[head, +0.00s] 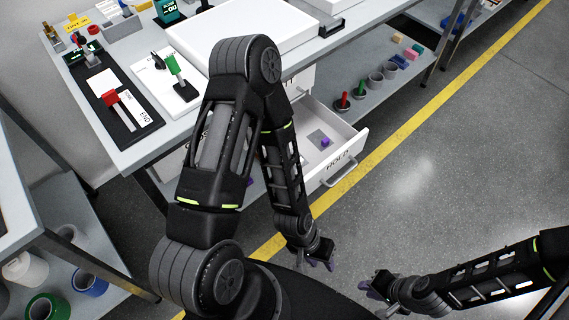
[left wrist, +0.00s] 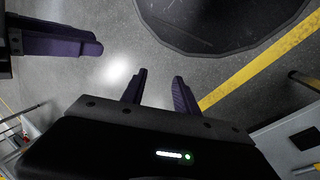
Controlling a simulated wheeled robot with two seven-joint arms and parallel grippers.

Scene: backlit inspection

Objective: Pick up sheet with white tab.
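I cannot make out a sheet with a white tab for certain in either view. A black board (head: 92,72) on the table carries a white paper and a red block near the word END. Beside it lies a white board (head: 150,78) with a green upright piece. My left gripper (head: 319,265) is open and empty, low in front of the open drawer; its two purple fingers stand apart in the left wrist view (left wrist: 160,88). My right gripper (head: 369,298) is at the lower right, its fingers apart with nothing seen between them. Both are well away from the table top.
A large white panel (head: 215,45) lies on the table (head: 135,155), partly behind my left arm. An open white drawer (head: 345,160) marked HOLD sticks out below, with a small purple piece inside. A lower shelf (head: 375,110) holds cups and red and green pieces. Floor at right is clear.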

